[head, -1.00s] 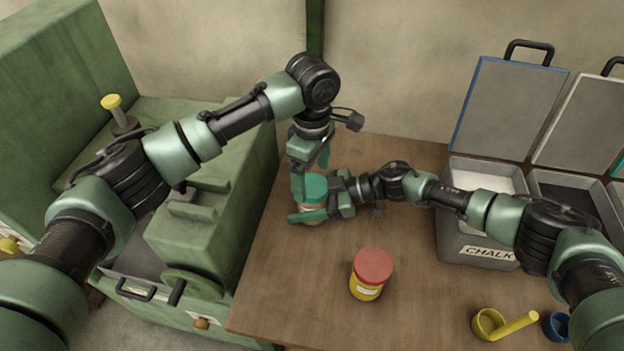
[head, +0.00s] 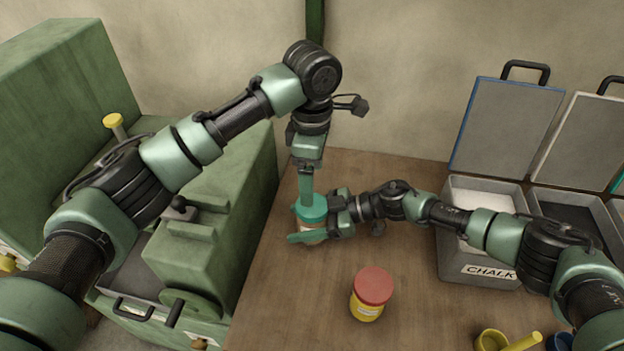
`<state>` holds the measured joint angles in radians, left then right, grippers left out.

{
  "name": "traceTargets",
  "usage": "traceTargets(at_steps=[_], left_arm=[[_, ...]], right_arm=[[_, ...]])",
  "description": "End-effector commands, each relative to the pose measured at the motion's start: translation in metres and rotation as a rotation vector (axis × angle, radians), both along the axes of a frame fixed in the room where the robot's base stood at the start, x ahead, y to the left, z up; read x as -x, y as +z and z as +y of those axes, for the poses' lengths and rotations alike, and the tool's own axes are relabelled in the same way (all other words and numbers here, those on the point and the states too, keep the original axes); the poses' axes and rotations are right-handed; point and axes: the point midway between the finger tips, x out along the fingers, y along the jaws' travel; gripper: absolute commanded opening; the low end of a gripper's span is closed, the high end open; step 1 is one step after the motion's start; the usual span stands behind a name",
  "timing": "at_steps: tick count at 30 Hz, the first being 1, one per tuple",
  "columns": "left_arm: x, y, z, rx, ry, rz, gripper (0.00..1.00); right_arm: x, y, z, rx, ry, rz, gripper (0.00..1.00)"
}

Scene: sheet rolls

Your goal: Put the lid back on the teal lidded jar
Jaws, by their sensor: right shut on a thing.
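The teal-lidded jar stands on the wooden table, left of centre; a little of its pale body (head: 312,238) shows. Its teal lid (head: 314,213) is at the jar's mouth; I cannot tell whether it is fully seated. My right gripper (head: 318,231) comes in from the right and is shut on the jar body, one finger showing in front of it. My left gripper (head: 308,197) points down from above at the lid. Its fingers are seen edge-on, so their opening is hidden.
A yellow jar with a red lid (head: 368,296) stands in front. Grey bins with raised lids, one marked CHALK (head: 490,272), stand at the right. A yellow scoop (head: 505,342) lies at the front right. A green machine (head: 195,245) borders the table's left side.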

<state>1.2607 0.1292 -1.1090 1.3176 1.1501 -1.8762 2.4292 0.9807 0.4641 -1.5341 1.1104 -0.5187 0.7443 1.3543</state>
Motion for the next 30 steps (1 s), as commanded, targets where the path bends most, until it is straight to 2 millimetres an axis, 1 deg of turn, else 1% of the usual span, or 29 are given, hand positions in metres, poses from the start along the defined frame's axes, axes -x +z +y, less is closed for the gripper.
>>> traceTargets(at_steps=[5, 8, 11, 18, 21, 25, 30], left_arm=[[0.000, 0.000, 0.000, 0.000, -0.003, 0.000, 0.83], [0.000, -0.004, 0.000, 0.000, -0.003, 0.001, 0.83], [0.000, -0.015, 0.000, -0.002, -0.003, 0.003, 0.83], [0.000, -0.052, 0.000, -0.003, -0.003, 0.003, 0.83], [0.000, -0.065, 0.000, -0.002, -0.004, 0.002, 0.83], [0.000, -0.076, 0.000, -0.001, -0.004, 0.001, 0.83], [0.000, -0.081, 0.000, 0.000, -0.004, 0.000, 0.83]], right_arm=[[0.000, 0.001, 0.000, -0.001, 0.000, 0.000, 0.00], [0.000, 0.001, 0.000, -0.001, 0.000, 0.000, 0.00], [0.000, 0.001, 0.000, -0.001, 0.000, 0.000, 0.00], [0.000, 0.001, 0.000, -0.001, 0.000, 0.000, 0.00], [0.000, 0.001, 0.000, -0.001, 0.000, 0.000, 0.00], [0.000, 0.001, 0.000, -0.001, 0.000, 0.000, 0.00], [0.000, 0.001, 0.000, -0.001, 0.000, 0.000, 0.00]])
